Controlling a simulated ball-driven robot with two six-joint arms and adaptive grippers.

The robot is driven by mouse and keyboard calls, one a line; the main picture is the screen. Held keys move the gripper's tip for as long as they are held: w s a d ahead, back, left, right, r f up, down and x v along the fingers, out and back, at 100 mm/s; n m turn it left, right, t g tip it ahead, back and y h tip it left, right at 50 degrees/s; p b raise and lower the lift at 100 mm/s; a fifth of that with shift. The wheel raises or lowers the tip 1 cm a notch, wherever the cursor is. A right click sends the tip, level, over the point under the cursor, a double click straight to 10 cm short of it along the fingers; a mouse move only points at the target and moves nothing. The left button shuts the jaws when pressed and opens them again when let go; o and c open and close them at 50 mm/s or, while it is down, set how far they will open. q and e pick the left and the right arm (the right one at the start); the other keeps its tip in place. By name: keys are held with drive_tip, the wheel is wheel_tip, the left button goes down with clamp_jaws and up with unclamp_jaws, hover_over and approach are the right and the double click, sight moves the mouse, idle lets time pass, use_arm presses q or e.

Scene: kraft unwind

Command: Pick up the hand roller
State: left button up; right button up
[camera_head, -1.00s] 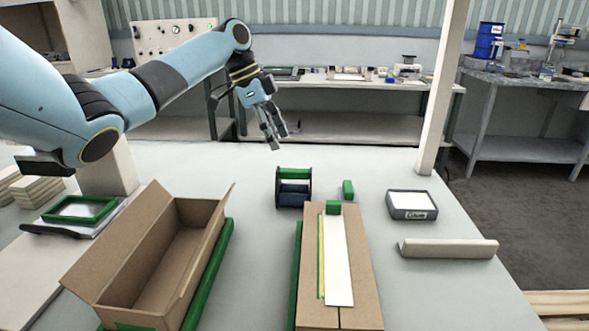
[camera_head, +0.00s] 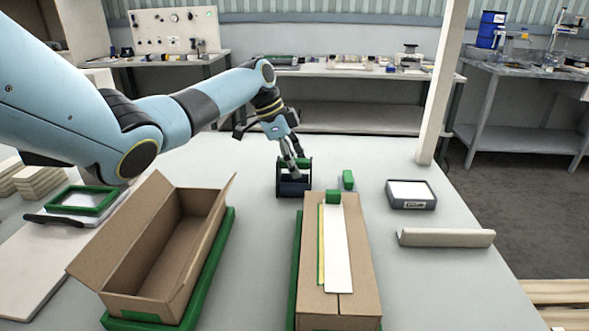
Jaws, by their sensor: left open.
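The hand roller appears to be the dark-framed piece (camera_head: 284,189) with a green crossbar on top and a dark blue cylinder below. It stands upright on the pale table behind the closed carton. My left gripper (camera_head: 294,168) is open and points down at its top, with the fingertips at the green bar. The fingers hide part of the bar. I cannot tell whether they touch it or straddle it. My right gripper is out of view.
An open carton (camera_head: 121,272) stands in a green tray at left. A closed carton (camera_head: 360,283) with a white strip and green block (camera_head: 333,197) lies in front. A small green piece (camera_head: 347,179), a grey box (camera_head: 411,203) and a beige bar (camera_head: 445,238) are at right. A white post (camera_head: 437,110) rises behind.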

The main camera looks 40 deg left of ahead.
use_arm(q)
drive_tip(key=c, duration=0.4)
clamp_jaws()
drive_tip(key=shift+r, duration=0.2)
drive_tip(key=shift+r, duration=0.25)
drive_tip(key=r, duration=0.2)
drive_tip(key=d+r, duration=0.1)
drive_tip(key=shift+r, duration=0.35)
drive_tip(key=s+d+r, duration=0.2)
drive_tip(key=d+r, duration=0.4)
drive_tip(key=d, duration=0.4)
drive_tip(key=shift+s+d+r, duration=0.15)
drive_tip(key=shift+d+r, duration=0.1)
